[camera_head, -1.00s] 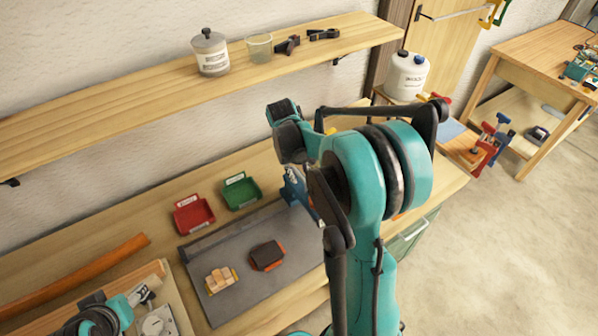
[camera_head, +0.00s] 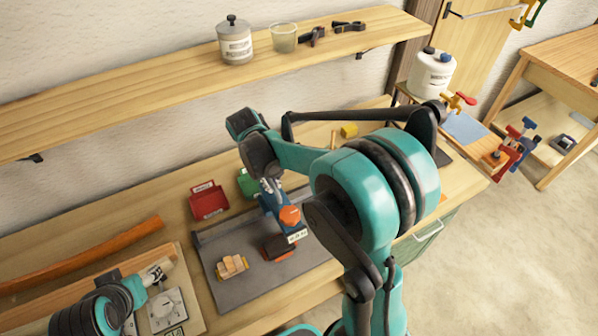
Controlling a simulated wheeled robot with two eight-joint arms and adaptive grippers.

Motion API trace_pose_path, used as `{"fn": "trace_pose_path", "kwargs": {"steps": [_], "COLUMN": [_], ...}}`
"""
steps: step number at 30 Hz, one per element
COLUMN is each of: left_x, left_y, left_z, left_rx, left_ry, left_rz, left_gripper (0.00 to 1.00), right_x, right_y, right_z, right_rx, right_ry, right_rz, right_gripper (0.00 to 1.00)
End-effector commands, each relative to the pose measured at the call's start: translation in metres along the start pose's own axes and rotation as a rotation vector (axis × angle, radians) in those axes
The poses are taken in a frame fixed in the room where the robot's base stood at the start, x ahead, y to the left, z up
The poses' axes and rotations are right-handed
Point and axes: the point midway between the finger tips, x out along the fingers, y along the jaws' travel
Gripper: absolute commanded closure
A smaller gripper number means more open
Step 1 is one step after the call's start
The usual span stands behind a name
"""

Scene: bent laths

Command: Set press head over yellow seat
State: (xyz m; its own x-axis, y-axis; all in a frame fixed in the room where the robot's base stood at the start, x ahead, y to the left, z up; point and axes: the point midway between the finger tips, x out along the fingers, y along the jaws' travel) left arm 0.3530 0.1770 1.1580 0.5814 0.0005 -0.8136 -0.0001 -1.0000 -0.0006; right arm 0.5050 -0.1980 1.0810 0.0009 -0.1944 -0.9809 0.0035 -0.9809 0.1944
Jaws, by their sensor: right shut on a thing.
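The blue press head (camera_head: 275,207) with an orange knob and a pale label is over the right part of a grey plate (camera_head: 235,292) on the bench. My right gripper (camera_head: 270,185) is shut on its upper end. The press head overlaps a dark block with red-orange edges (camera_head: 278,253) in the picture; I cannot tell whether they touch. Left of it, pale wooden blocks (camera_head: 232,266) sit on a yellowish base, likely the yellow seat. My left gripper (camera_head: 158,271) is low at the left by a wooden board; its fingers are too small to judge.
A red bin (camera_head: 208,201) and a partly hidden green bin (camera_head: 247,183) stand behind the plate. An orange bent lath (camera_head: 82,258) lies at the left. A shelf (camera_head: 120,113) with a tin and a cup runs above. My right arm hides the bench's right part.

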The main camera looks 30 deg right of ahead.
Motion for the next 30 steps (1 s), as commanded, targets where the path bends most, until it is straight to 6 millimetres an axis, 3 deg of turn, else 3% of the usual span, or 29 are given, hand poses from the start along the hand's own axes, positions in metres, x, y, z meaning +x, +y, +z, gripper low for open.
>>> {"fn": "trace_pose_path", "kwargs": {"steps": [1,6,15,21,30], "left_x": [0.001,0.003,0.005,0.006,0.006], "left_y": [0.0,0.0,0.0,0.0,0.0], "left_z": [0.001,0.002,0.004,0.004,0.004], "left_rx": [0.0,0.0,0.0,0.0,0.0], "left_ry": [0.0,0.0,0.0,0.0,0.0], "left_rz": [0.0,0.0,0.0,0.0,0.0], "left_gripper": [0.43,0.43,0.43,0.43,0.43], "right_x": [-0.003,-0.015,-0.031,-0.038,-0.041], "right_y": [-0.021,-0.079,-0.16,-0.19,-0.204], "right_z": [0.0,0.0,0.0,-0.001,-0.001], "right_rx": [-0.01,-0.009,-0.005,-0.002,0.0], "right_ry": [0.0,0.0,-0.001,-0.001,0.0], "right_rz": [-0.001,-0.001,0.0,-0.001,-0.002], "right_gripper": [1.0,1.0,1.0,1.0,1.0]}}
